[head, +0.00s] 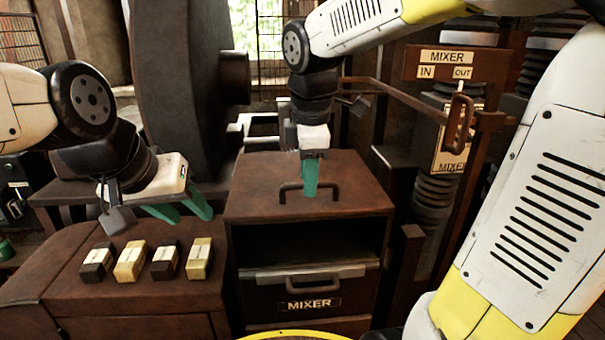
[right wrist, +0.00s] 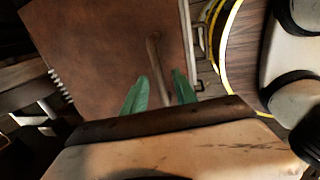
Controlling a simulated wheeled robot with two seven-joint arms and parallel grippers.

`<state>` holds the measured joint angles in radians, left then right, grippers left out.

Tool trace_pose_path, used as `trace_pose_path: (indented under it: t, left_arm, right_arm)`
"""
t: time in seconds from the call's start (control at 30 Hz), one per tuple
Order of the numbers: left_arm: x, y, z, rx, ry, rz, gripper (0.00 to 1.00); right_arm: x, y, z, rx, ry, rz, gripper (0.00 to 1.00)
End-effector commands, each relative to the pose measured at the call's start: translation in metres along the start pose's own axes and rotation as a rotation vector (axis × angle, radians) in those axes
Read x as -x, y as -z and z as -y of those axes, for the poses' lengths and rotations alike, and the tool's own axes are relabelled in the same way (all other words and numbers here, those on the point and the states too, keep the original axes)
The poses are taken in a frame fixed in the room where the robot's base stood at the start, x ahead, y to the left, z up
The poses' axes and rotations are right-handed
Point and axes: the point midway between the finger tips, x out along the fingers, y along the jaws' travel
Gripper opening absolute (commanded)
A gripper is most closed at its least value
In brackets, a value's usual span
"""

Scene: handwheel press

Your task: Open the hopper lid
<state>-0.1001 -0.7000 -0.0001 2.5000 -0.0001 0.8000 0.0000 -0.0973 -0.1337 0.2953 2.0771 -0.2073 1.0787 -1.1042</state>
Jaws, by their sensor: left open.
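The hopper lid (head: 350,180) appears to be the flat brown top of the box labelled MIXER, and it lies flat. Its dark bar handle (head: 291,187) stands on top. The lid (right wrist: 100,50) and handle (right wrist: 154,52) also show in the right wrist view. My right gripper (head: 310,190) points down at the handle. In the wrist view its green fingers (right wrist: 160,80) are apart with the handle's bar between them; I cannot tell whether they touch it. My left gripper (head: 185,213) is open and empty, left of the box above the brown bench.
Several black and cream blocks (head: 130,262) stand on the brown bench (head: 60,285). Below the lid are an open dark compartment and a drawer (head: 312,290) labelled MIXER.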

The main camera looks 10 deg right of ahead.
Motion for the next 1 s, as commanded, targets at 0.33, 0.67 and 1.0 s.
trace_pose_path:
  t: [0.33,0.67,1.0]
  left_arm:
    - [0.0000,0.0000,0.0000,0.000,0.000,0.000,0.44]
    - [0.0000,0.0000,0.0000,0.000,0.000,0.000,0.44]
    - [0.0000,0.0000,0.0000,0.000,0.000,0.000,0.44]
  right_arm:
    - [0.0003,0.0000,0.0000,0.000,0.000,0.000,0.00]
    - [0.0005,0.0001,-0.0001,0.000,-0.001,0.000,0.00]
    - [0.0006,0.0002,-0.0001,0.000,-0.001,0.000,0.00]
